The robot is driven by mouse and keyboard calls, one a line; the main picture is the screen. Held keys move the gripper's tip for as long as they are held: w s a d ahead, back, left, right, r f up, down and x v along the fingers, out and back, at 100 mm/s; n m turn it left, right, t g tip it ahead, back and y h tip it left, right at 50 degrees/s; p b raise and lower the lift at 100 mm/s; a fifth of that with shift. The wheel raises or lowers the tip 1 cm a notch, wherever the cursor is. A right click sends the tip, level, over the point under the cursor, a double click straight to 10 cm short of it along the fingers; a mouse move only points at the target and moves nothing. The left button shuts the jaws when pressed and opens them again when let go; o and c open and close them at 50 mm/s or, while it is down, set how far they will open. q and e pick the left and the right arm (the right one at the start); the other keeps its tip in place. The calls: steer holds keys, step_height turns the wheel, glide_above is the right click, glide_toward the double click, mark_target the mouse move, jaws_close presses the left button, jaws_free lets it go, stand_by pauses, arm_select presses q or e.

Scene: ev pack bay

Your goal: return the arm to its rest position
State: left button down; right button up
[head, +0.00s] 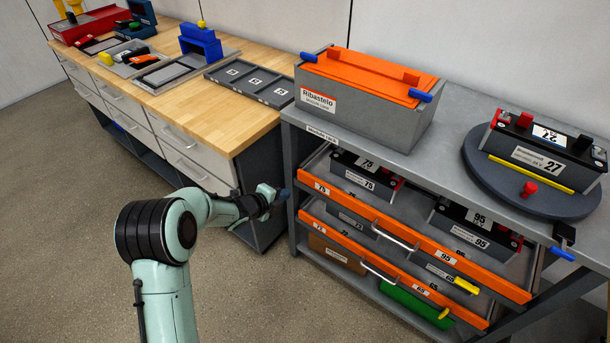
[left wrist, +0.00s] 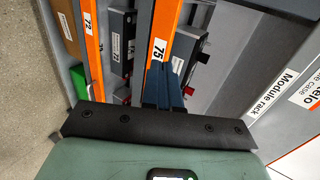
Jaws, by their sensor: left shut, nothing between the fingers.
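My left gripper (head: 283,194) is beside the left end of the module rack (head: 320,133), in front of the upper orange-fronted drawer. In the left wrist view its dark fingers (left wrist: 160,88) are together, with nothing between them, and point at the drawer labelled 75. Whether the fingertips touch the rack I cannot tell. My left arm reaches out from the bottom of the head view, bent at the elbow. My right gripper is in neither view.
Two orange-fronted drawers (head: 420,244) with battery modules stand partly out. A grey case with orange lid (head: 360,110) and a turntable (head: 480,185) with module 27 are on top. A wooden workbench (head: 190,100) stands left. The floor (head: 60,200) is clear.

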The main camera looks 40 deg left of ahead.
arm_select(q)
steer(key=s+d+f+n+g+h+p, duration=0.2)
steer(key=s+d+f+n+g+p, duration=0.55)
steer(key=s+d+f+n, duration=0.6)
steer(key=s+d+n+g+p, duration=0.2)
steer(key=s+d+n+p, duration=0.2)
steer(key=s+d, duration=0.4)
steer(key=s+d+n+g+h+p, duration=0.1)
steer(key=s+d+n+g+p, duration=0.2)
steer(key=s+d, duration=0.4)
steer(key=s+n+p, duration=0.1)
steer(key=s+n, duration=0.1)
steer(key=s, duration=0.3)
steer(key=shift+d+r, duration=0.35)
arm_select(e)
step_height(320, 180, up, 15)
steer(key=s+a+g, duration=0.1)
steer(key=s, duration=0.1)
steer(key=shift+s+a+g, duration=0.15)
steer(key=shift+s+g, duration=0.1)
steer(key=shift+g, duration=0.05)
arm_select(q)
steer(key=shift+g, duration=0.25)
